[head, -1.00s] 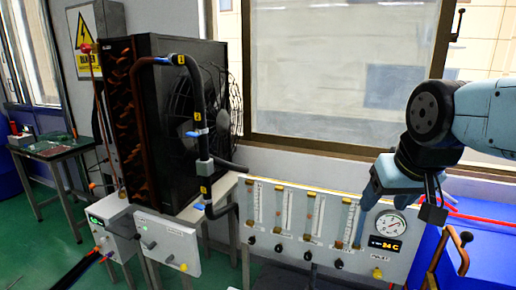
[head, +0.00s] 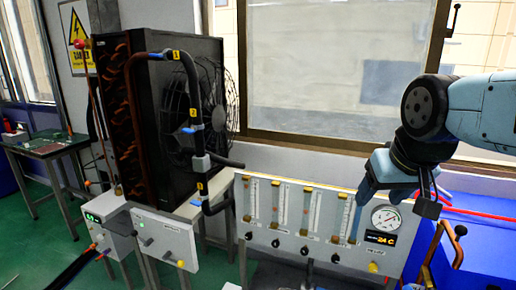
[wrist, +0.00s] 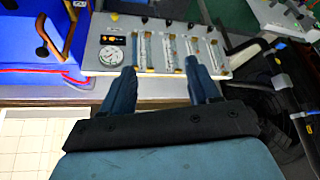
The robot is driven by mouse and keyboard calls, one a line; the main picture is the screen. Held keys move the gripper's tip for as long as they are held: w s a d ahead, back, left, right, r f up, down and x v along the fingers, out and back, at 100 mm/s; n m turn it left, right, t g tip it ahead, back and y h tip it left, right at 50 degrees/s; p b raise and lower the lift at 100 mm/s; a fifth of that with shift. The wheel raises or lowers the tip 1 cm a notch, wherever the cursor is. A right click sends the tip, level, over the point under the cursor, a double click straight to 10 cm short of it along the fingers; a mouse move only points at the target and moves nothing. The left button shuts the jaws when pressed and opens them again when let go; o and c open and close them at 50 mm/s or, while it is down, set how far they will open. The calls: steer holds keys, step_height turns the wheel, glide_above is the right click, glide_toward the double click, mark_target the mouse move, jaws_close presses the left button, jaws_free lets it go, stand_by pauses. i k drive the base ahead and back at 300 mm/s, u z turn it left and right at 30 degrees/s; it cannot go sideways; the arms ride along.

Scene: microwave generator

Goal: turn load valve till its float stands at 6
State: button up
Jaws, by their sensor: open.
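The white flowmeter panel (head: 330,190) carries several upright float tubes, including the leftmost tube (head: 253,200) and the rightmost tube (head: 347,217). Small black valve knobs sit below them, from the leftmost knob (head: 248,236) to the rightmost knob (head: 335,258). Labels and float readings are too small to read, so I cannot tell which knob is the load valve. My gripper (head: 380,198) is open and empty at the panel's upper right, near the rightmost tube and gauge. In the wrist view its fingers (wrist: 160,68) point toward the tubes (wrist: 170,52); the knobs lie beyond.
A round gauge (head: 385,218) and a display (head: 380,238) reading 24 C sit right of the tubes. A yellow knob (head: 373,267) is below them. A black fan unit (head: 175,110) with pipes stands left. A blue surface (head: 480,250) with a bent copper-coloured handle (head: 447,245) lies right.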

mark_target(304, 250)
steer(key=z, duration=0.75)
steer(key=i, duration=0.1)
steer(key=u, duration=2.7)
steer(key=k, duration=1.4)
steer(key=z, duration=0.35)
steer(key=i, duration=1)
steer(key=z, duration=0.1)
